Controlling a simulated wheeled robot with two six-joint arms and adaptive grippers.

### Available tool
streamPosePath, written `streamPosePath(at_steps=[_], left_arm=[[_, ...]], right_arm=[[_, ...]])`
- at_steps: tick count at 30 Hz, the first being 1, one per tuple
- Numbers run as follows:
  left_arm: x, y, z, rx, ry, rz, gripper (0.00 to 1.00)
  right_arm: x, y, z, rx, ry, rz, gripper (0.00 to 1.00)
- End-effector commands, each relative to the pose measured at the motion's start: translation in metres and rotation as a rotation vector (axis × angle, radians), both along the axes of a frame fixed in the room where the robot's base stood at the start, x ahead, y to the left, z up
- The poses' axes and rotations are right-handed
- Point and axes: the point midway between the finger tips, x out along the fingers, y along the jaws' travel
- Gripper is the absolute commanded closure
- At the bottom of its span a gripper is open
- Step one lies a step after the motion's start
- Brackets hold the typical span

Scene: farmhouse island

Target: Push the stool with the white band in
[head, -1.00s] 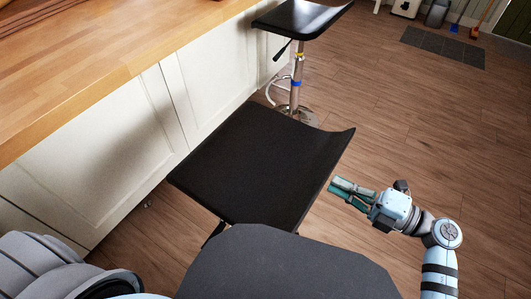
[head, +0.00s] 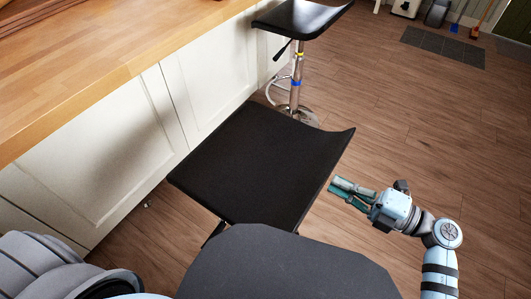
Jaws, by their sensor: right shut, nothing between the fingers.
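A stool with a black seat (head: 262,165) stands in front of me, beside the island. Its column and any band are hidden under the seat. A second black-seated stool (head: 303,18) stands farther back against the island, with a yellow and a blue band on its chrome column; no white band shows on it. My right gripper (head: 343,192) is shut and empty, close to the right edge of the near seat. I cannot tell whether it touches the seat. My left gripper is not in view.
The island has a wooden top (head: 110,50) and white panelled side (head: 115,150) on the left. Wooden floor (head: 430,130) is open on the right. A grey mat (head: 443,46) lies at the back, near a blue-headed broom (head: 455,28).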

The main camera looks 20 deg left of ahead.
Motion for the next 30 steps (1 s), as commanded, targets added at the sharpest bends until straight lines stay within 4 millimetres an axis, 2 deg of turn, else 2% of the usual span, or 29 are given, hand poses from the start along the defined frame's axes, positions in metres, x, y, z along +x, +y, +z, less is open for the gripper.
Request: streamPosePath(at_steps=[30], left_arm=[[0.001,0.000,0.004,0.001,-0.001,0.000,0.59]], right_arm=[[0.007,0.028,0.001,0.001,0.000,0.000,1.00]])
